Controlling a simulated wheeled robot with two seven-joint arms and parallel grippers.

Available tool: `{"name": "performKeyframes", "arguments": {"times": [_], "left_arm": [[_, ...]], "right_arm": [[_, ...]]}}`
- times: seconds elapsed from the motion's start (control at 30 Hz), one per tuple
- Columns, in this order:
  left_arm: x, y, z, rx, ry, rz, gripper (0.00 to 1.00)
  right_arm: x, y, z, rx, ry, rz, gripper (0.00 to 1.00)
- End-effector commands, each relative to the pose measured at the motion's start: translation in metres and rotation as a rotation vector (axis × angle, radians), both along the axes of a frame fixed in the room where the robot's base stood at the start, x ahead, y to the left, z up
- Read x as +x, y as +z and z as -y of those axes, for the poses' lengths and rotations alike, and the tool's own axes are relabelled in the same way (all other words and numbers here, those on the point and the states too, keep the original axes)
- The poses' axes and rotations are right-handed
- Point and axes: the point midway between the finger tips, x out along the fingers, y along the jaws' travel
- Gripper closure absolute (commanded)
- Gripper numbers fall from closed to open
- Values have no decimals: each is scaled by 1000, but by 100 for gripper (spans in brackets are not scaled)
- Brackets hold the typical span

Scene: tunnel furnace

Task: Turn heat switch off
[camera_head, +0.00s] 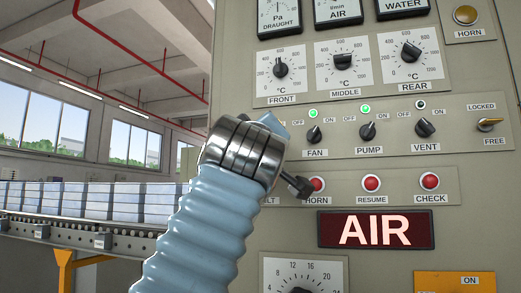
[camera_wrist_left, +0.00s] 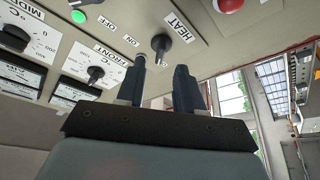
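The heat switch (camera_wrist_left: 160,43), a black rotary knob on the beige panel, shows at the top middle of the left wrist view beside its HEAT label. An ON label lies to its left. The knob appears just beyond the fingertips, in line with the gap. In the head view my left arm hides the heat switch and most of the gripper. My right gripper is in neither view.
Fan (camera_head: 314,134), pump (camera_head: 368,131) and vent (camera_head: 425,127) knobs sit in a row to the right. Red buttons lie below, with HORN (camera_head: 317,184) close to my left arm. Dials are above and a lit AIR sign (camera_head: 376,229) below. A conveyor (camera_head: 85,235) runs at left.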

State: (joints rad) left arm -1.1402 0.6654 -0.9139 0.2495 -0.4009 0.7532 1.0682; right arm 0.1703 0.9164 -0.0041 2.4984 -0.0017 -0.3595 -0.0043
Motion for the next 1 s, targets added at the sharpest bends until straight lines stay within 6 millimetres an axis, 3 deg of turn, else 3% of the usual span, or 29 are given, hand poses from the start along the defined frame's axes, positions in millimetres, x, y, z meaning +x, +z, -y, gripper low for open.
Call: {"name": "performKeyframes", "arguments": {"times": [0.03, 0.1, 0.4, 0.6, 1.0], "left_arm": [[-13, -14, 0, -1, -4, 2, 64], [-31, -20, -2, -2, -4, 4, 64], [-86, -32, -6, -2, -2, 3, 64], [-95, -32, -7, -1, 0, 1, 64], [-95, -32, -7, 0, -1, 1, 64]], "right_arm": [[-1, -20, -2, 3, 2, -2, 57], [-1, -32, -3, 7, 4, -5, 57], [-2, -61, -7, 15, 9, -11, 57], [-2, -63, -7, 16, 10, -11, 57], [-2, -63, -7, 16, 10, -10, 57]]}}
